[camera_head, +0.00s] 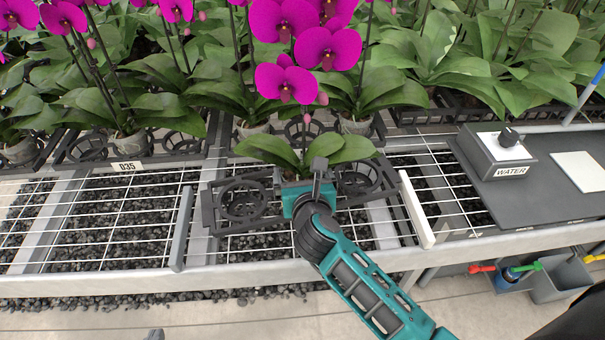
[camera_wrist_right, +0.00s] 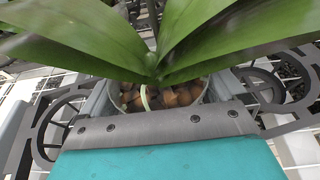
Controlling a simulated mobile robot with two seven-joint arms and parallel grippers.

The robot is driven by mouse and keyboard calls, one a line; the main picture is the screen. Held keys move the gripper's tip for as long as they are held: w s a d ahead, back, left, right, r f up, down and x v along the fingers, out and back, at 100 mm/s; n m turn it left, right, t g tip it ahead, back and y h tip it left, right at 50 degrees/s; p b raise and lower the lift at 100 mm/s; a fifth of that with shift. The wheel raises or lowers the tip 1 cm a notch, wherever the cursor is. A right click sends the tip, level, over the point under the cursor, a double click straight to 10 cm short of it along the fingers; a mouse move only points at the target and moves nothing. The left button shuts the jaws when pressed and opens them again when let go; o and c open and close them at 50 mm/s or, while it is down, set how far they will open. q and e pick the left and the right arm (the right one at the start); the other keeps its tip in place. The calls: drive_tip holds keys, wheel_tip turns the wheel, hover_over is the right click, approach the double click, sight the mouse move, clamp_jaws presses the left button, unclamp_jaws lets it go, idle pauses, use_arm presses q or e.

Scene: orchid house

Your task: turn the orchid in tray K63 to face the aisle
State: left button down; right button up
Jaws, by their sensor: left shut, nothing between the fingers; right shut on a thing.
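An orchid (camera_head: 345,150) with broad green leaves stands in a black tray (camera_head: 211,212) at the bench's front edge. Magenta blossoms (camera_head: 287,84) rise above it, faces toward my head camera; which stems carry them is partly unclear. My right gripper (camera_head: 309,182) is shut on the orchid's clear pot (camera_wrist_right: 203,97), which holds brown bark in the right wrist view. The leaves (camera_wrist_right: 85,35) hide the pot's far side there. The head view shows no readable label on this tray. My left gripper (camera_head: 155,335) barely shows at the bottom edge, shut and empty.
A tray labelled D35 (camera_head: 126,167) and more orchids stand behind. A grey bar (camera_head: 181,230) and a white bar (camera_head: 416,210) flank the front tray on the wire bench. A WATER box (camera_head: 497,155) stands at right. Bare mesh lies at left.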

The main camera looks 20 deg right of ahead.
drive_tip(key=shift+f, duration=0.1)
drive_tip(key=o, duration=0.7)
drive_tip(key=shift+o, duration=0.3)
drive_tip(key=shift+f, duration=0.1)
drive_tip(key=shift+s, duration=0.1)
